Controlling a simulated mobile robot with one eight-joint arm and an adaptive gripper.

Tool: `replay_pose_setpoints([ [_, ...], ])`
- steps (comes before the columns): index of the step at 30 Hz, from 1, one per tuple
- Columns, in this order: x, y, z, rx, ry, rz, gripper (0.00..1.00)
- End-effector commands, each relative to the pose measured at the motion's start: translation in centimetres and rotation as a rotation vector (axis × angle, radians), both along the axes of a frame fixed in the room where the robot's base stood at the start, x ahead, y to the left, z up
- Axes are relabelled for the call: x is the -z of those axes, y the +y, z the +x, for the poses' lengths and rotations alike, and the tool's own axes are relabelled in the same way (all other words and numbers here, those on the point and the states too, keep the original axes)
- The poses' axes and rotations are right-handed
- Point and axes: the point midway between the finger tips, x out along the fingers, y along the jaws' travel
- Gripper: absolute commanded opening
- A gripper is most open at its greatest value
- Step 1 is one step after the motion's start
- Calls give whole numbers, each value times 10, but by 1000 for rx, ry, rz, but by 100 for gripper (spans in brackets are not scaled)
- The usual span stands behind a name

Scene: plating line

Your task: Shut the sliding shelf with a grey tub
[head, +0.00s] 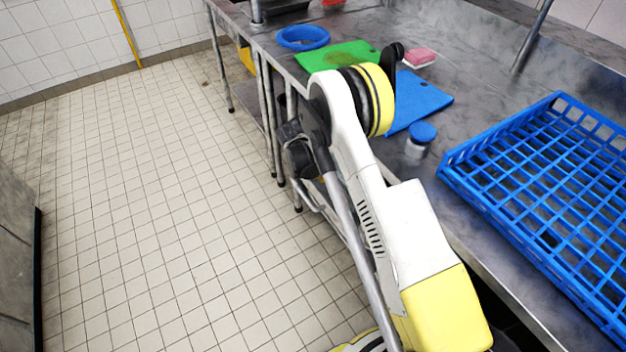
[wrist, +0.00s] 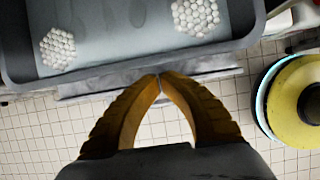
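The grey tub (wrist: 150,66) shows at the top of the wrist view, cut off by the frame. Two clusters of small white round shapes lie in it. A grey sliding shelf (wrist: 200,72) shows as a strip along the near side of the tub, seen from above. My gripper (wrist: 160,77) has orange-brown fingers whose tips meet, with nothing visible between them. The head view shows neither the tub nor my gripper; how far the shelf stands out cannot be told.
In the head view, a steel counter (head: 468,98) carries a blue crate (head: 447,176), a blue board (head: 424,97), a green board (head: 338,54), a blue-lidded jar (head: 419,140) and a blue ring-shaped item (head: 302,37). Open tiled floor (head: 150,190) lies left of it.

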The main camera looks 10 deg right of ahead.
Motion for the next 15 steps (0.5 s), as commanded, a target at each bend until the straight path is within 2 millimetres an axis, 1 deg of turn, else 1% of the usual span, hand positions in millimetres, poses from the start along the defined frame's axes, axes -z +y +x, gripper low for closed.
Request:
replay_pose_setpoints([
  [5,-1,-9,3,-1,0,0,0],
  [15,-2,-10,3,-1,0,0,0],
])
